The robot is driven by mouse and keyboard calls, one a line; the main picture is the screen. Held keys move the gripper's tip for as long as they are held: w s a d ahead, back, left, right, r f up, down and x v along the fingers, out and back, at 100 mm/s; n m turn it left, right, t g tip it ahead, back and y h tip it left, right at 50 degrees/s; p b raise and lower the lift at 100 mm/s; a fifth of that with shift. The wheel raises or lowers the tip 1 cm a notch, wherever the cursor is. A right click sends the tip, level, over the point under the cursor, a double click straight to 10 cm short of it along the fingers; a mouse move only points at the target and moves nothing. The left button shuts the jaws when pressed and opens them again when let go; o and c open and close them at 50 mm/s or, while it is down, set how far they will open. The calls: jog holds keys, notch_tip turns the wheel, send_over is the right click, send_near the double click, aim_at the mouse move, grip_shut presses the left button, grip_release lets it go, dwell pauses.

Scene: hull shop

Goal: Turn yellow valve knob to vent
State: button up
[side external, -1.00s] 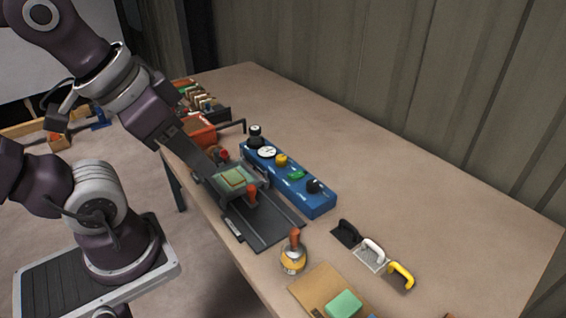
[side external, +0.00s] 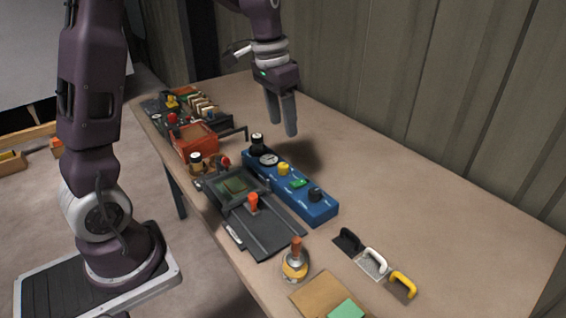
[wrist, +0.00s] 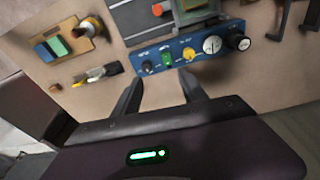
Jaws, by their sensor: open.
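The yellow valve knob (side external: 283,168) sits on top of a long blue panel (side external: 318,207), between a round white gauge (side external: 268,159) and a green switch (side external: 298,183). It also shows in the wrist view (wrist: 189,54), on the blue panel (wrist: 137,64) beside the gauge (wrist: 212,45). My gripper (side external: 284,133) is above the table on the wall side of the panel, fingers pointing down, apart from the knob. In the wrist view my gripper (wrist: 161,82) has its two fingers spread with nothing between them, and the knob lies beyond the fingertips. The knob's marked position is too small to read.
A dark slide fixture with an orange-red handle (side external: 253,201) lies in front. A red box (side external: 194,143), an orange-handled tool (side external: 295,262) and black, white and yellow handles (side external: 403,284) are nearby. The table toward the wall is clear.

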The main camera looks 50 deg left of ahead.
jog(key=g, duration=0.2)
send_over(283, 165)
jog(key=shift+m, duration=0.4)
notch_tip(283, 165, down, 11)
jog(key=shift+s+d+r, duration=0.1)
notch_tip(283, 165, down, 8)
jog(key=shift+r, duration=0.1)
grip_shut()
